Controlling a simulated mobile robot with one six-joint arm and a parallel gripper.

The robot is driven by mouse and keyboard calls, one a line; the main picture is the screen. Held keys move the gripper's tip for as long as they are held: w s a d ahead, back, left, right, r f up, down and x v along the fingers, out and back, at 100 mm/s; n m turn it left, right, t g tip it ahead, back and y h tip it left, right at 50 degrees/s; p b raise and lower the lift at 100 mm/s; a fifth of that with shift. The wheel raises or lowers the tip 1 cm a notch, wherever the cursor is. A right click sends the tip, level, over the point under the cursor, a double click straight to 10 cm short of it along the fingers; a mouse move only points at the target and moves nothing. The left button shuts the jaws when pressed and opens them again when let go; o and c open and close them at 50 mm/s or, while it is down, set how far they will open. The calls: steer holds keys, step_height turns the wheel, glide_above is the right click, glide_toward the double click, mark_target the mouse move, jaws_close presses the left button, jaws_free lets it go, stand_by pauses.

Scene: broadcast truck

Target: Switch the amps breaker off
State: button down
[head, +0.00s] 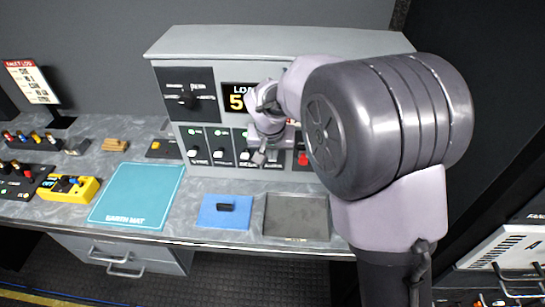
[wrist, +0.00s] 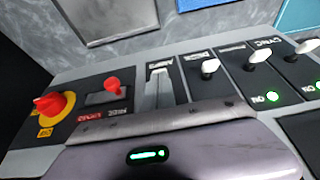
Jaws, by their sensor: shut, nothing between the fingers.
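A row of black breaker panels with white levers sits on the front of a grey cabinet in the head view. The amps breaker (wrist: 158,64), its label partly readable in the wrist view, lies between a red switch and the other white-levered breakers. My gripper (head: 260,157) is shut and empty, right at this breaker's panel, with its narrow fingers (wrist: 160,88) in front of it. The fingers and my gripper's body hide most of the amps lever and its lamp, so I cannot tell its position or whether they touch.
Neighbouring white levers (wrist: 210,67) stand close on one side, with green lamps lit (wrist: 272,96). A red switch (wrist: 113,86) and a red rotary knob (wrist: 50,103) stand on the other. A grey tray (head: 297,217) and blue mat (head: 225,213) lie on the counter below.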

steer(key=shift+s+f+b, duration=0.5)
steer(key=shift+f+b, duration=0.2)
steer(key=shift+b, duration=0.55)
steer(key=shift+r+p, duration=0.55)
steer(key=shift+r, duration=0.2)
steer(key=shift+r, duration=0.15)
